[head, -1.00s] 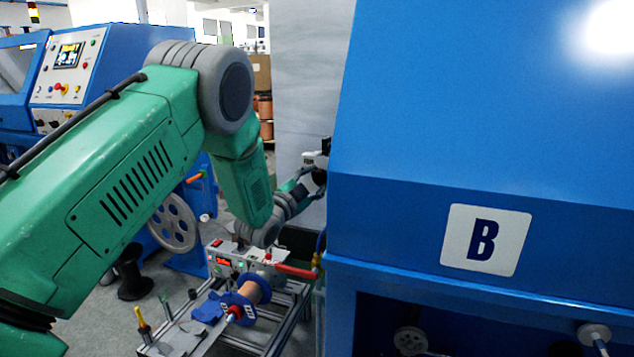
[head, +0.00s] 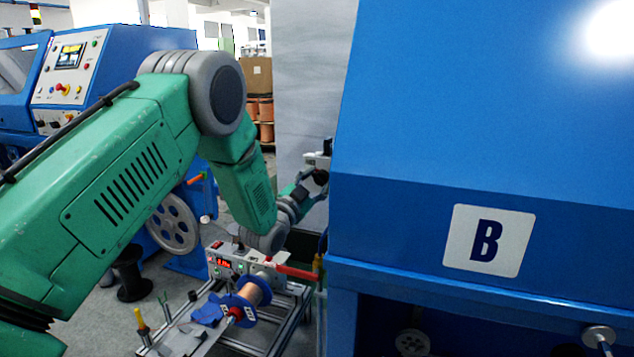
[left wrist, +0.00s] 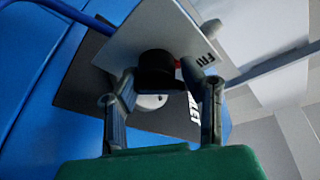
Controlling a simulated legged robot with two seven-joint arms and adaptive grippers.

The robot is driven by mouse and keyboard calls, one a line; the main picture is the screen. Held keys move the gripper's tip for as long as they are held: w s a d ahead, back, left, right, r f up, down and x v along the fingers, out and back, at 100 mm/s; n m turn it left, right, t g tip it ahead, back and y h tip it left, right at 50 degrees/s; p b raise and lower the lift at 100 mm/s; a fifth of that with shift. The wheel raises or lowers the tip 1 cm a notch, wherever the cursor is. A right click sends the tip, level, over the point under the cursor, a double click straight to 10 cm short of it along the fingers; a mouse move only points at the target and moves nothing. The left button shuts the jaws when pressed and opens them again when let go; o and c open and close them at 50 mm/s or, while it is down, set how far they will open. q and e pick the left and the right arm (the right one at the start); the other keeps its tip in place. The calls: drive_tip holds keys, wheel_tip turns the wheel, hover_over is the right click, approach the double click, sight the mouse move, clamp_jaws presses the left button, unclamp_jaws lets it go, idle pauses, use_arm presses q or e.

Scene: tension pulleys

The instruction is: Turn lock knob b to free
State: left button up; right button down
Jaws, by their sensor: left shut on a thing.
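A black round knob (left wrist: 155,68) sits on a pale plate (left wrist: 135,38) with partly readable dark lettering and a bit of red, in the left wrist view. In the head view the knob (head: 320,177) is a small dark shape beside the blue cabinet marked B. My left gripper (left wrist: 165,82) has a finger on each side of the knob and is shut on it. The gripper also shows small in the head view (head: 311,182). The knob's pointer and exact setting cannot be made out. My right gripper is not in view.
The large blue cabinet (head: 430,120) with a B sign fills the right side, close to my left gripper. A bench frame with a copper spool (head: 255,288) and a red-handled part (head: 296,272) stands below. A blue machine (head: 120,65) with a control panel is at the left.

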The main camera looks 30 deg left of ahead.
use_arm(q)
drive_tip(key=o, duration=1)
drive_tip(key=shift+s+d+f, duration=0.1)
drive_tip(key=shift+f, duration=0.5)
drive_tip(key=shift+r, duration=0.15)
drive_tip(key=v, duration=1.1)
drive_tip(key=shift+s+f, duration=0.2)
drive_tip(key=shift+s, duration=0.1)
